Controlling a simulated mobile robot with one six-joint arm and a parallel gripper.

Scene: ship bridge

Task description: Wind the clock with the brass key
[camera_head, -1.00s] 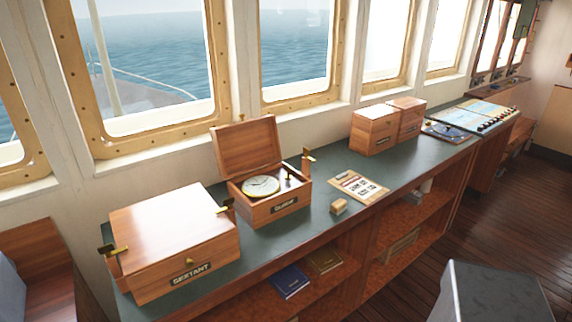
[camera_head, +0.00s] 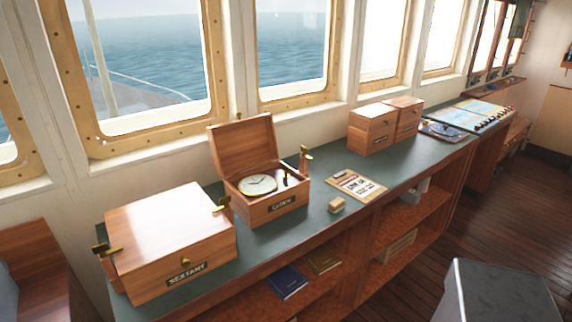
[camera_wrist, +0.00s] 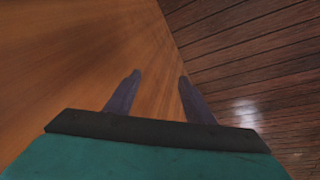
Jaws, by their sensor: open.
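The clock (camera_head: 258,185) is a round pale dial set in an open wooden box (camera_head: 273,208) labelled as the clock, on the green counter top. Its lid (camera_head: 242,146) stands up at the back. A small brass piece (camera_head: 285,178) stands beside the dial inside the box; I cannot tell if it is the key. My gripper (camera_wrist: 156,82) shows only in the wrist view, its two dark fingers apart with nothing between them. Below the fingers are a brown wooden surface and dark planks. The gripper is not in the head view, so its distance from the clock cannot be told.
A closed sextant box (camera_head: 170,230) stands left of the clock. A clipboard (camera_head: 356,185) and a small wooden block (camera_head: 336,205) lie to its right. Two wooden boxes (camera_head: 372,130) and charts (camera_head: 480,115) are farther along the counter (camera_head: 305,225). Books lie on the shelf below.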

